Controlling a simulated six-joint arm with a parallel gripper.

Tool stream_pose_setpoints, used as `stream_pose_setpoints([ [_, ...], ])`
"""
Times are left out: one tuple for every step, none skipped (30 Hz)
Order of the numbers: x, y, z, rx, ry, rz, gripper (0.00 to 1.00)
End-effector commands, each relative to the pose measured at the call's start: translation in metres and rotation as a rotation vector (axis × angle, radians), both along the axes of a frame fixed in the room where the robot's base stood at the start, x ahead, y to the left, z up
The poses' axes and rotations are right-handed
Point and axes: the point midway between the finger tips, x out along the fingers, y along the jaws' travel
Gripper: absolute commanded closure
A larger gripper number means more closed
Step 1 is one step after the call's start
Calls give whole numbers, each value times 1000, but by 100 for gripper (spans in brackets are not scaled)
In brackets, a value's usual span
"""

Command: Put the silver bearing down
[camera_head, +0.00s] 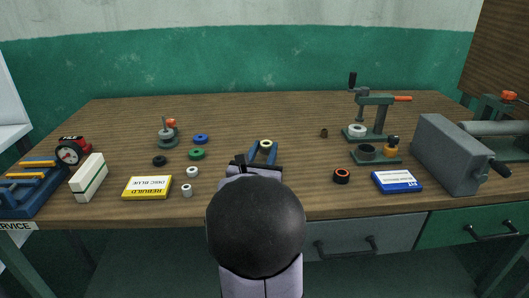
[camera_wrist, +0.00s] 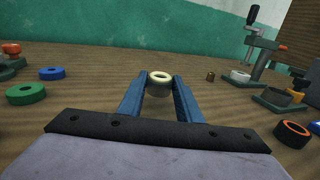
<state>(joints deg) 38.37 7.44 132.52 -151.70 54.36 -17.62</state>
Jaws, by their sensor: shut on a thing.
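The silver bearing (camera_wrist: 160,84) is a short ring with a pale cream top rim and a dark hole. It is between the two blue fingers of my gripper (camera_wrist: 160,98), which is shut on it, and it looks upright. It also shows in the head view (camera_head: 266,145), at the middle of the wooden bench (camera_head: 240,112). I cannot tell whether its underside touches the bench top. My own arm hides the bench's front middle in the head view.
Left are a blue ring (camera_head: 201,139), a green ring (camera_head: 196,154), a black ring (camera_head: 159,160), small pale rings (camera_head: 192,172) and a yellow box (camera_head: 147,187). Right are a black-orange ring (camera_head: 342,176), a blue box (camera_head: 396,181) and a press (camera_head: 376,115). The back middle is clear.

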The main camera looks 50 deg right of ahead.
Motion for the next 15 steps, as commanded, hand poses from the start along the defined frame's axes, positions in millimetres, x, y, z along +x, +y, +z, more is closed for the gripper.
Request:
stream_pose_setpoints([
  [-1,1,-11,18,13,0,95],
  [-1,1,-12,19,14,0,95],
  [-1,1,-12,20,15,0,95],
  [-1,1,-13,23,16,0,66],
  [-1,1,-14,23,18,0,59],
  [-1,1,-15,25,19,0,50],
  [-1,1,-15,26,19,0,50],
  [-2,1,-15,26,19,0,50],
  [-2,1,-16,26,19,0,50],
  [-2,1,-16,27,19,0,50],
  [-2,1,-16,27,19,-1,50],
  [-2,1,-16,27,19,-1,50],
  [-2,1,-16,27,19,-1,50],
  [-2,1,-16,27,19,-1,50],
  [-2,1,-16,27,19,-1,50],
])
